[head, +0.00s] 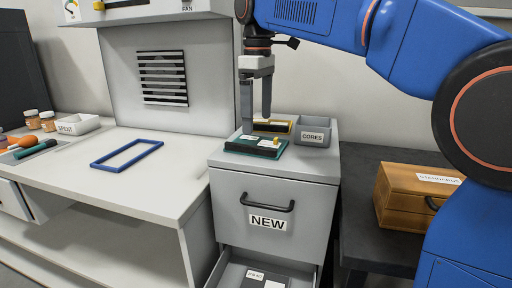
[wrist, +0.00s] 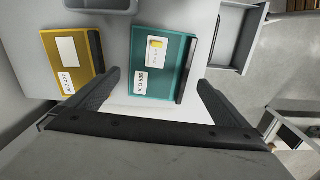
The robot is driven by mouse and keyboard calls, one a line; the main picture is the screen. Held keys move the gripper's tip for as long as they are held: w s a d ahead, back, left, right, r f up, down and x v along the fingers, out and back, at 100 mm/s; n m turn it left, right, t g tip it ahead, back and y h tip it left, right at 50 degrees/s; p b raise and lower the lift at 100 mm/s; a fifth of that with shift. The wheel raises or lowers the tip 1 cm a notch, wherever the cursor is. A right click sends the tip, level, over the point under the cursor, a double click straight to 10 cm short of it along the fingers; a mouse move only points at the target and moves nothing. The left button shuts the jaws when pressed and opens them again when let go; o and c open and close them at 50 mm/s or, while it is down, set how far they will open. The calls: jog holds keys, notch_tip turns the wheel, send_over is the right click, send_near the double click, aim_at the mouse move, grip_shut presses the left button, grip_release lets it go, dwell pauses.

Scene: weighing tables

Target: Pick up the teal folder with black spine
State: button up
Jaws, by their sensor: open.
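The teal folder (head: 239,150) lies flat on top of the grey drawer cabinet. In the wrist view the teal folder (wrist: 147,82) shows a black spine (wrist: 187,70) along its right edge, a white label and a small yellow piece on a pale patch. My gripper (head: 256,124) is open and empty, pointing down above the folder. In the wrist view its fingers (wrist: 158,86) stand on either side of the folder, the left one in the gap beside a yellow folder. I cannot tell the exact height between fingertips and folder.
A yellow folder with a black spine (wrist: 58,78) lies beside the teal one. A grey bin marked CORES (head: 313,133) stands behind right. The cabinet's lower drawer (head: 232,272) is open. A blue frame (head: 127,156) lies on the left bench; a wooden box (head: 400,200) stands right.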

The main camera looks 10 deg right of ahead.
aim_at(258, 144)
jog(key=shift+w+f, duration=0.1)
jog(key=shift+f, duration=3)
jog(key=shift+c, duration=0.3)
jog(key=c, duration=0.8)
